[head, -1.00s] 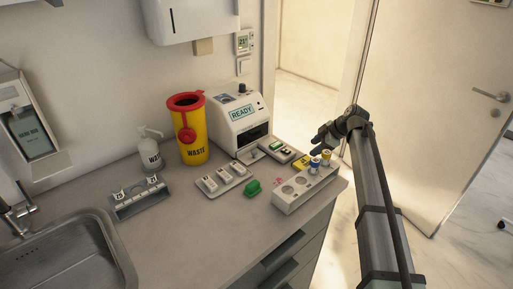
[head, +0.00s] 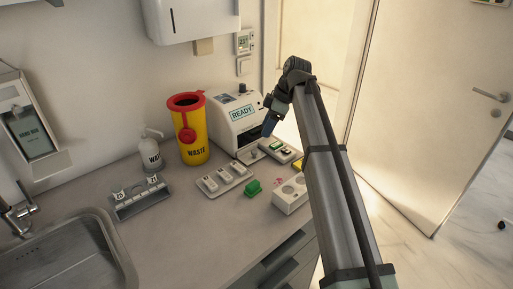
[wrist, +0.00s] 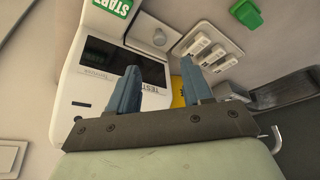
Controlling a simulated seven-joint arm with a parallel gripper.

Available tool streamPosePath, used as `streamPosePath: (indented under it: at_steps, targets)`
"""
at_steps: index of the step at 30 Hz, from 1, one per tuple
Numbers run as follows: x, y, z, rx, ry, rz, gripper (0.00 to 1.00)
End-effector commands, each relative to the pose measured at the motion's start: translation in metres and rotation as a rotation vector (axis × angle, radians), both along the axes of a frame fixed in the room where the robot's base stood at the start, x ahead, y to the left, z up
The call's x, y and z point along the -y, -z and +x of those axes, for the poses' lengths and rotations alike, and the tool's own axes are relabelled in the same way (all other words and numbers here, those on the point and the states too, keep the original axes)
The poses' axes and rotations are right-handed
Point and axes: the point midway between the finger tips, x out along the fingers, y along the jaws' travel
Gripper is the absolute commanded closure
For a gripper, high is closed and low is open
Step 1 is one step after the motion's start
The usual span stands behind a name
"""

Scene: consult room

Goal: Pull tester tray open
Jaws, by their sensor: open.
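The white tester (head: 238,118) stands at the back of the counter, its display reading READY. Its dark front opening also shows in the wrist view (wrist: 110,62). The tester tray's round grey knob (wrist: 160,37) is in front of that opening; it is small in the head view (head: 254,153). How far out the tray is, I cannot tell. My gripper (wrist: 159,66) is open and empty, its blue fingers apart over the tester's front. The knob appears beyond and between the fingertips in the wrist view, apart from them. In the head view my gripper (head: 270,126) hangs just right of the opening.
A yellow waste bin (head: 191,142) stands left of the tester.

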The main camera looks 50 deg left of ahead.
Motion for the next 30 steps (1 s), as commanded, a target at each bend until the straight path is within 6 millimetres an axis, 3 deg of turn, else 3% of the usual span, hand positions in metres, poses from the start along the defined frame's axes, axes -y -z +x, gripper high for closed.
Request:
streamPosePath:
  at_steps: [9,15,22,30]
  targets:
    - [-0.015,0.054,-0.016,0.000,-0.001,-0.001,0.50]
    - [-0.022,0.078,-0.023,0.001,0.000,0.000,0.50]
    - [-0.027,0.091,-0.027,0.002,-0.001,0.000,0.50]
    - [-0.027,0.093,-0.027,0.002,0.000,0.001,0.50]
